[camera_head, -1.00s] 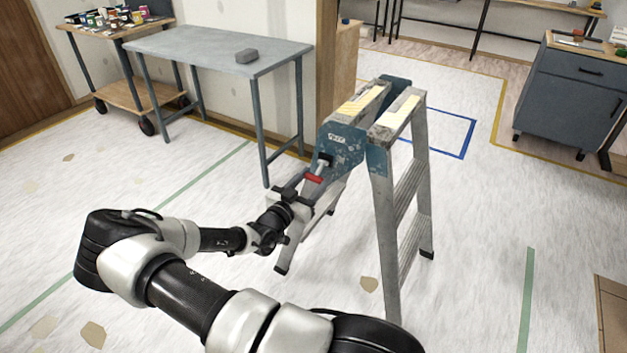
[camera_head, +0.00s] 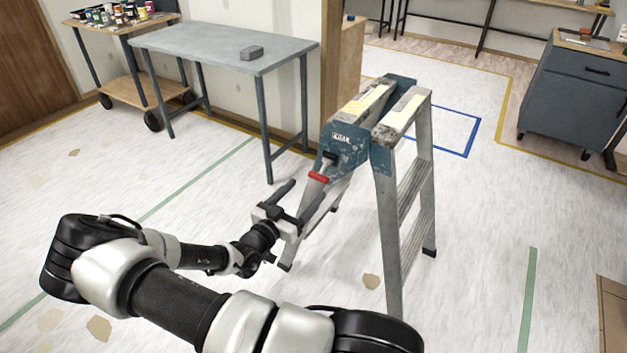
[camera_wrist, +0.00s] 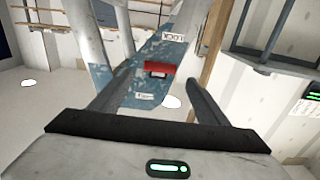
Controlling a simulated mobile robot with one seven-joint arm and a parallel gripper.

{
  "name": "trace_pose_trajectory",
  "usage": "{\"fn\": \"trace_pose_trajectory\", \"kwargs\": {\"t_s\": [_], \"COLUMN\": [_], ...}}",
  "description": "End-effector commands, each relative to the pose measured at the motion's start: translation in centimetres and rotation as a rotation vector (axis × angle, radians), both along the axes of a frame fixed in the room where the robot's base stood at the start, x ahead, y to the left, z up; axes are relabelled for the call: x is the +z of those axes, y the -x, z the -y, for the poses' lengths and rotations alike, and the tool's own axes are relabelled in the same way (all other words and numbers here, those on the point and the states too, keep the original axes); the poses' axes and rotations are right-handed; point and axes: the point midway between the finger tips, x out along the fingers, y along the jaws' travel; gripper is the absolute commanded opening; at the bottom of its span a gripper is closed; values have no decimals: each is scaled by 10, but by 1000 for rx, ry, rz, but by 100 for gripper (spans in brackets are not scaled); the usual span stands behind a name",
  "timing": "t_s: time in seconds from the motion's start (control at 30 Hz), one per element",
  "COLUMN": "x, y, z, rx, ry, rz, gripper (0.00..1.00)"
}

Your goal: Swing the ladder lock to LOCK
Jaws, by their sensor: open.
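The stepladder (camera_head: 415,195) stands open on the floor, with blue hinge plates at its top. The ladder lock is a lever with a red grip (camera_head: 319,177) on the near blue plate. My gripper (camera_head: 304,193) is open and empty, just below and in front of the red grip, apart from it. In the wrist view the red grip (camera_wrist: 160,68) shows beyond and between the two fingers (camera_wrist: 152,92). A LOCK label (camera_wrist: 178,37) is on the blue plate above the grip; another small label (camera_wrist: 144,97) is below, too small to read.
A grey-topped table (camera_head: 215,45) with a grey block (camera_head: 252,52) stands behind at left. A cart with paint pots (camera_head: 110,15) is at far left. A blue cabinet (camera_head: 570,95) stands at right. The floor around the ladder is mostly clear.

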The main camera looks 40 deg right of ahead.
Motion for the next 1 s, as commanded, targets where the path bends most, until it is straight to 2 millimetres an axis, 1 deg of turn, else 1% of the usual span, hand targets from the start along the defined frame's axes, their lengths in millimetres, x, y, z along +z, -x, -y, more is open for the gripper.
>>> {"fn": "trace_pose_trajectory", "kwargs": {"t_s": [0.03,0.2,0.3,0.4,0.6,1.0], "x": [2,1,1,0,-1,-1], "y": [4,19,27,32,37,37], "z": [-13,-50,-66,-78,-88,-88], "rx": [4,3,2,2,0,0], "ry": [-3,-3,-2,-2,-1,0], "rz": [-1,0,0,-1,0,0], "gripper": [69,69,69,69,69,69]}}
